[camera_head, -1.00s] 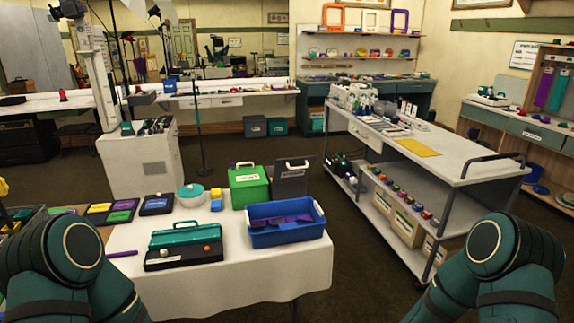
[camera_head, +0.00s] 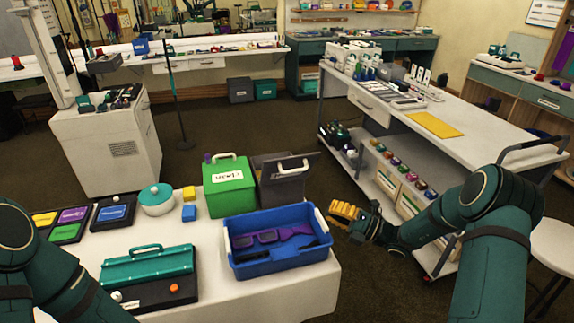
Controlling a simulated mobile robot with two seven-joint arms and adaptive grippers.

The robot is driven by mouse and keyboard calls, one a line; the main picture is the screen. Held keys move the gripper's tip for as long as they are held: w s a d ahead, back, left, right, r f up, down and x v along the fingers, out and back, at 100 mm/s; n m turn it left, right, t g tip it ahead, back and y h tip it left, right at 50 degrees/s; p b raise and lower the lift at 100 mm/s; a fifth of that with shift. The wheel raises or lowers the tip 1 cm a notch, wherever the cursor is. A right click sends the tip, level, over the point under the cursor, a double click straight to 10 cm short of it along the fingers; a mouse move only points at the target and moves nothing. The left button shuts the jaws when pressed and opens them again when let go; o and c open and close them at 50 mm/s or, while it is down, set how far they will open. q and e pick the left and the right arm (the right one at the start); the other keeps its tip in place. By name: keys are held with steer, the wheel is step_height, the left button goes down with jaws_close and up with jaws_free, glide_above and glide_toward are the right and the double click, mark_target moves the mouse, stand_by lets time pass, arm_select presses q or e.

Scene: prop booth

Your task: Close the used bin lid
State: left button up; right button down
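The dark grey bin (camera_head: 283,188), which I take to be the used bin, stands on the white-covered table beside the green bin. Its grey lid (camera_head: 300,158), with a pale handle, looks raised and tilted rather than flat on the rim. Any label on it is hidden. My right gripper (camera_head: 343,214), with yellow-orange fingers, is just off the table's right edge. It is right of the blue tray and in front and right of the grey bin, apart from both. Its finger gap cannot be made out. My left arm shows at lower left, its gripper out of view.
The green bin (camera_head: 230,190) touches or nearly touches the grey bin's left. The blue tray (camera_head: 275,262), holding purple goggles, stands in front of it. A teal-handled case (camera_head: 148,270) and a teal-lidded pot (camera_head: 156,198) are further left. A white cart (camera_head: 480,150) stands at right.

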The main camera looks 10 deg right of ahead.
steer(key=w+a+r+b, duration=0.1)
steer(key=w+a+r, duration=0.1)
steer(key=w, duration=0.3)
steer(key=w+a+r+b, duration=0.1)
steer(key=w+a+r, duration=0.1)
steer(key=w+a, duration=0.3)
steer(key=shift+w+r+m+t, duration=0.25)
steer(key=shift+r+m+t, duration=0.05)
steer(key=shift+r, duration=0.05)
steer(key=shift+r, duration=0.15)
